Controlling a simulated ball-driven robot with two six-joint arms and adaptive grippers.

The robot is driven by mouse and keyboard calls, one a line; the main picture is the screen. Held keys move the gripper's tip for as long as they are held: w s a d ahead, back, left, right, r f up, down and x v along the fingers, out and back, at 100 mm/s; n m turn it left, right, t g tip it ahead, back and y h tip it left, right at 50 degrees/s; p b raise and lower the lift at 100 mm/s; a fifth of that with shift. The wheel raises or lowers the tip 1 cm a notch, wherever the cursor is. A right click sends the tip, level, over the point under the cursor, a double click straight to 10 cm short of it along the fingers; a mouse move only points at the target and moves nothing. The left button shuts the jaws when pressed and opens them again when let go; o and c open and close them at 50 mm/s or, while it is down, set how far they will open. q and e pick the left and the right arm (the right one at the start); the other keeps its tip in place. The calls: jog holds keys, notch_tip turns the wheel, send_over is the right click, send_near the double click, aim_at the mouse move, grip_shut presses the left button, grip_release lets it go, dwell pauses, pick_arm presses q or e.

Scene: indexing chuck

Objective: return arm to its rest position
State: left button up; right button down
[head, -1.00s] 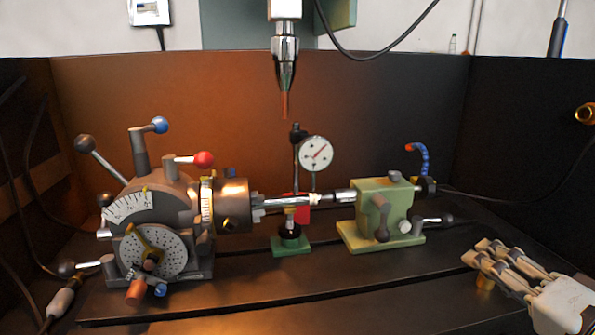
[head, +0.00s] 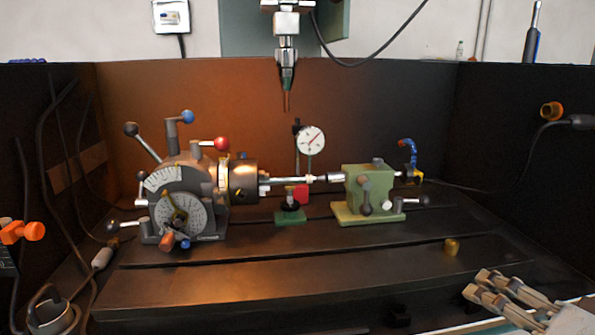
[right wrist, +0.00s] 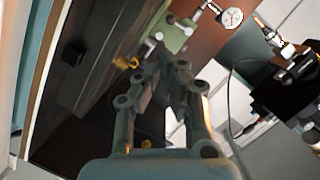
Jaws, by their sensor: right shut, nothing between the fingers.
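My right gripper (head: 478,283) is at the lower right of the head view, past the front right edge of the dark slotted table (head: 200,284). Its fingers also show in the right wrist view (right wrist: 174,68); they are shut with nothing held. My left gripper is not in view.
A green tailstock (head: 368,188) holds the right end of a shaft. A dial gauge (head: 311,140) stands behind it, and a vertical spindle (head: 287,75) hangs above. Dark walls enclose the table. The front of the table is mostly clear.

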jog(key=s+a+f+n+g, duration=0.3)
jog(key=s+f+n+g, duration=0.1)
jog(key=s, duration=0.1)
jog(key=s+d+f+n+g+h, duration=0.2)
jog(key=s+d+g+h, duration=0.15)
jog(key=s, duration=0.35)
jog(key=s+d+f+n+g+h, duration=0.2)
jog(key=s+g, duration=0.2)
jog(key=s, duration=0.4)
notch_tip(320, 180, down, 28)
jog(key=s+d+g, duration=0.2)
jog(key=s+d+f, duration=0.1)
jog(key=s+f, duration=1.3)
jog(key=s, duration=0.3)
jog(key=shift+s+f+m+g, duration=0.15)
jog(key=shift+s+m+g, duration=0.15)
jog(key=shift+s+g, duration=0.05)
jog(key=shift+d, duration=0.1)
